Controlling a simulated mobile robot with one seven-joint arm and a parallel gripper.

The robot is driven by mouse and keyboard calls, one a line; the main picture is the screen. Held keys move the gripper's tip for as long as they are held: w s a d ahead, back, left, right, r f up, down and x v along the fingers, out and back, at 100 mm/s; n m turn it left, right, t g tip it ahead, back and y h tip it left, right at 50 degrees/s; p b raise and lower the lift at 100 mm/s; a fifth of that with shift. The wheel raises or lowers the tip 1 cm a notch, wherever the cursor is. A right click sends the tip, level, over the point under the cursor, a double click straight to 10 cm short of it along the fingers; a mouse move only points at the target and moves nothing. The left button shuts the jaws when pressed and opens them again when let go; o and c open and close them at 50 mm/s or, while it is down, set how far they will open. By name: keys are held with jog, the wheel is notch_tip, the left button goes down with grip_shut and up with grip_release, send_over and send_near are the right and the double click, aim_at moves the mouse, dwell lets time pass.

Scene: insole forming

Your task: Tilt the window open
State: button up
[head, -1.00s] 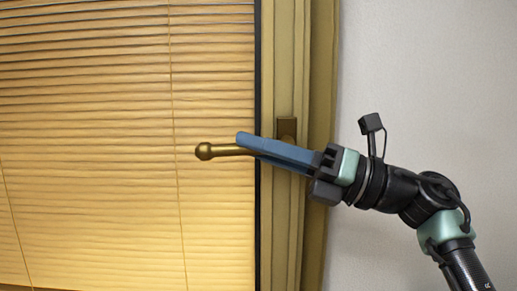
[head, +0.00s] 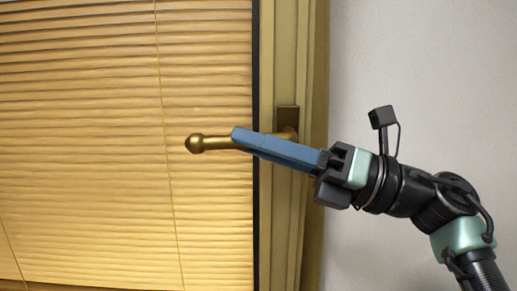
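The brass window handle (head: 212,143) points left, nearly horizontal, from its dark base plate (head: 287,117) on the window frame (head: 284,215). Its rounded tip sticks out past my fingers over the blind. My gripper (head: 238,137) comes from the lower right, and its blue fingers slant across the handle in the picture. The fingers hide the handle's middle, and they overlap edge-on. I cannot tell whether they close on the handle or only lie in front of it. No gap shows at the window frame.
A lit, yellowish slatted blind (head: 90,200) with thin cords covers the glass on the left. A plain pale wall (head: 430,55) fills the right side. A dark vertical strip (head: 256,60) runs between the blind and the frame.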

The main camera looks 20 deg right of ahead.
jog(key=o, duration=0.4)
jog(key=shift+a+r, duration=0.1)
jog(key=shift+r, duration=0.15)
jog(key=shift+f, duration=0.1)
jog(key=shift+s+d+f, duration=0.2)
jog(key=shift+d, duration=0.35)
jog(key=b+v, duration=0.2)
jog(key=v, duration=0.9)
jog(key=shift+s+d, duration=0.2)
jog(key=shift+d, duration=0.15)
